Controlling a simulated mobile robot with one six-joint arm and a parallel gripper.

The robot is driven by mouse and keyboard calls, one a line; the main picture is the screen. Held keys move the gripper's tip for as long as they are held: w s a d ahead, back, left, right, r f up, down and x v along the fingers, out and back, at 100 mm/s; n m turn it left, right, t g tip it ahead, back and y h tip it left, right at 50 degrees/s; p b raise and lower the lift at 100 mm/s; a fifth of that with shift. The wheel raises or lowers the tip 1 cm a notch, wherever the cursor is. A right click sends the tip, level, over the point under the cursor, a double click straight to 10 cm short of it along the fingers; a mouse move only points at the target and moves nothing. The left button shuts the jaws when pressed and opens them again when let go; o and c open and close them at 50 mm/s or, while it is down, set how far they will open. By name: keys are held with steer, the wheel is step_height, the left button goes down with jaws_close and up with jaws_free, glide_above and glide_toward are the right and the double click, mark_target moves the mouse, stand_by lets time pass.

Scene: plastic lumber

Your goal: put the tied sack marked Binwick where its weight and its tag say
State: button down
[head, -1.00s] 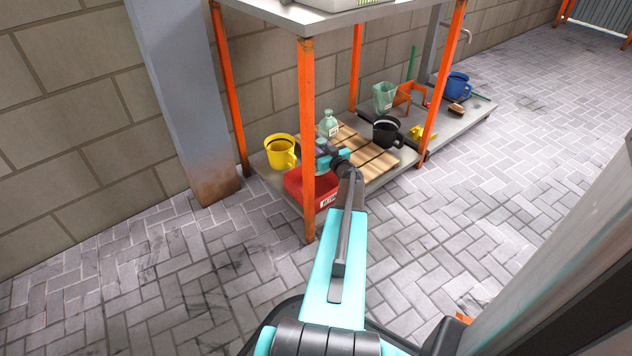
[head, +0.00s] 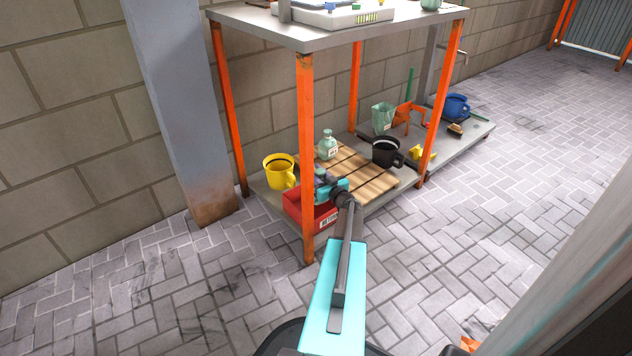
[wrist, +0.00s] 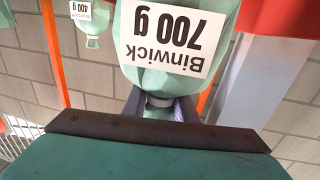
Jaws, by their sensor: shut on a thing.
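My gripper (head: 326,186) is shut on the neck of a pale green tied sack (wrist: 165,65). In the wrist view its white label reads Binwick 700 g, upside down in the picture. In the head view, the gripper is at the red bin (head: 299,206) on the low shelf, partly behind the front orange post. The held sack is mostly hidden there, so I cannot tell whether it touches the bin. Another green tied sack (head: 328,146) stands on the wooden slats; a sack in the wrist view (wrist: 92,22) is tagged 400 g.
A yellow mug-like pot (head: 279,172) and a black one (head: 385,152) stand near the bin. Orange posts (head: 306,150) carry the bench top (head: 300,30), with a white scale (head: 340,16) on it. A blue pot (head: 456,106) stands farther right.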

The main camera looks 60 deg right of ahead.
steer(key=shift+f+b, duration=1.2)
steer(key=shift+f, duration=1.05)
steer(key=c, duration=1.4)
jaws_free()
steer(key=shift+f, duration=0.15)
steer(key=shift+c, duration=0.2)
steer(key=shift+s+a+r+p, duration=0.2)
steer(key=shift+s+a+p, duration=0.15)
steer(key=shift+s, duration=0.3)
steer(key=p+v, duration=0.4)
steer(key=v, duration=0.6)
steer(key=shift+s, duration=0.3)
steer(key=shift+s+f, duration=0.1)
